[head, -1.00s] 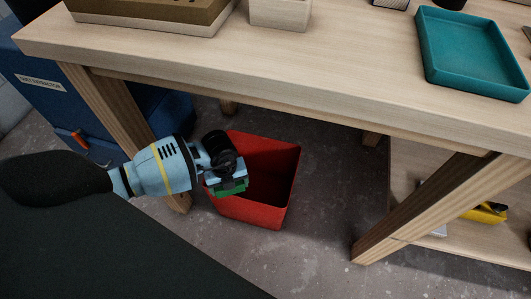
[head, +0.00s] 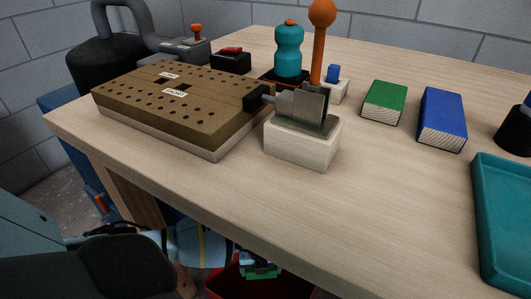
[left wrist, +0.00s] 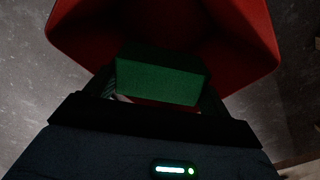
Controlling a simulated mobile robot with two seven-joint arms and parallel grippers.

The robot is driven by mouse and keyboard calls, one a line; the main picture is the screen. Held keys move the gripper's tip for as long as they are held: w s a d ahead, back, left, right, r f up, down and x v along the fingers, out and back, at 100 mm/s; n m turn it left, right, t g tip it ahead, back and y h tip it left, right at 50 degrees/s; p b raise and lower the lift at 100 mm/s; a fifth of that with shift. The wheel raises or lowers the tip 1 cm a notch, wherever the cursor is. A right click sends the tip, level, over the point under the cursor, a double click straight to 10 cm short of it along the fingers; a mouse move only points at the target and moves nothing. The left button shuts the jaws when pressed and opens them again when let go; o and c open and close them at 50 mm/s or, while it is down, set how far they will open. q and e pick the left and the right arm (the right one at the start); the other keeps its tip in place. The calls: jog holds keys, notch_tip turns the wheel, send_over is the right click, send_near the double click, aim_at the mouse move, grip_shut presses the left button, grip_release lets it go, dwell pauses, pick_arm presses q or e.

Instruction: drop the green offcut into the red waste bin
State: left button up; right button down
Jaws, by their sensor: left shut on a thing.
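The green offcut (head: 262,271) is a small block held between the jaws of my left gripper (head: 256,262), low in the head view, below the table's front edge. In the left wrist view the green offcut (left wrist: 160,79) sits across the jaws of the left gripper (left wrist: 158,92), which is shut on it. The red waste bin (head: 226,287) stands on the floor, mostly cut off by the frame's bottom and partly hidden by the table. In the left wrist view the open red bin (left wrist: 250,38) lies behind the offcut. My right gripper is not in view.
The wooden workbench (head: 400,180) overhangs the bin. On it are a drilled block (head: 180,100), a pale block with an orange-handled tool (head: 300,148), another green block (head: 384,102), a blue block (head: 442,118) and a teal tray (head: 503,215).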

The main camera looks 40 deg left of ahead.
pick_arm(q)
notch_tip(320, 180, down, 3)
jog(key=shift+f+b, duration=0.2)
jog(key=shift+b, duration=0.9)
jog(key=shift+w+f+b, duration=0.1)
jog(key=shift+f+b, duration=0.55)
jog(key=shift+f, duration=0.05)
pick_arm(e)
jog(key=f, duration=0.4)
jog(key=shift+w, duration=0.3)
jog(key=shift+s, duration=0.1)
pick_arm(q)
jog(key=o, duration=0.7)
jog(key=shift+o, duration=1.1)
jog(key=shift+r+p, duration=1.75)
jog(key=shift+r, duration=2.2)
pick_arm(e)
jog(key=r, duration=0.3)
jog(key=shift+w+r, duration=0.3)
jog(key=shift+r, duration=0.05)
